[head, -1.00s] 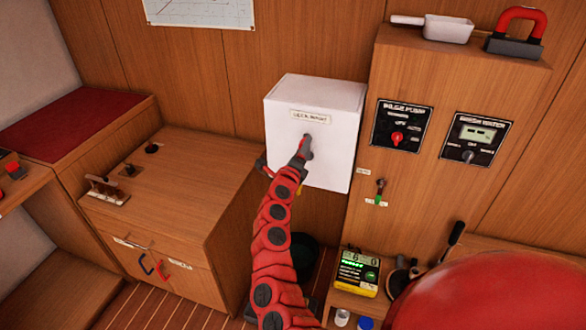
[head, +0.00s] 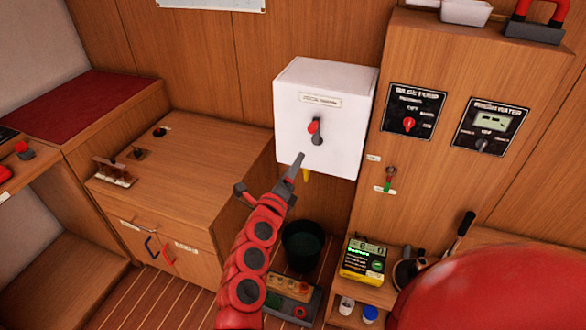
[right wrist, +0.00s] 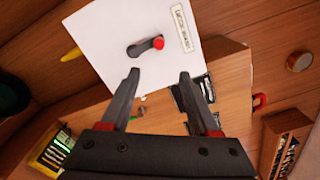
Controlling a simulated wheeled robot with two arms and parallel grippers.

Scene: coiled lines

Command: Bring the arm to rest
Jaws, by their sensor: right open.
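My right arm, red and segmented, reaches up from the bottom of the head view. Its gripper (head: 298,165) is in front of and just below a red-tipped lever (head: 314,128) on a white wall box (head: 345,140). In the right wrist view the gripper's two dark fingers (right wrist: 158,90) are spread apart with nothing between them. The box's lever (right wrist: 146,46) shows beyond the fingertips there, apart from them. My left gripper is not in view.
A wooden cabinet (head: 205,170) stands at left. A panel with bilge pump (head: 413,112) and freshwater (head: 491,127) switches is at right.

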